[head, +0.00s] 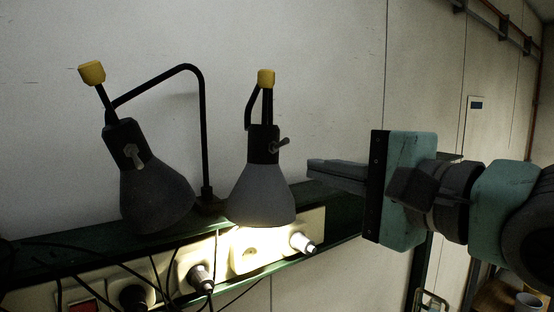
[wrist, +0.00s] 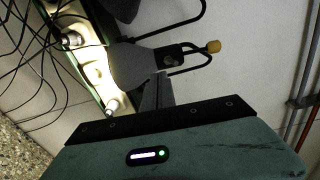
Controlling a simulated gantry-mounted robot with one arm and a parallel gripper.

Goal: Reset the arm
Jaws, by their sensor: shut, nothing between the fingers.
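My gripper (head: 312,170) is shut and empty in the head view. It points left, with its fingertips a little to the right of a lit grey lamp (head: 262,190) with a yellow knob on top. In the wrist view the shut fingers (wrist: 158,80) point up at the same lamp (wrist: 145,65); I cannot tell whether they touch it. A second grey lamp (head: 155,195), dark and tilted, hangs further left on a bent black rod.
A green shelf (head: 345,200) runs along the wall behind the lamps. A pale socket strip (head: 225,260) with several plugs and loose black cables sits below them. A white cup (head: 528,303) is at the lower right. Pipes (head: 497,18) run along the upper right wall.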

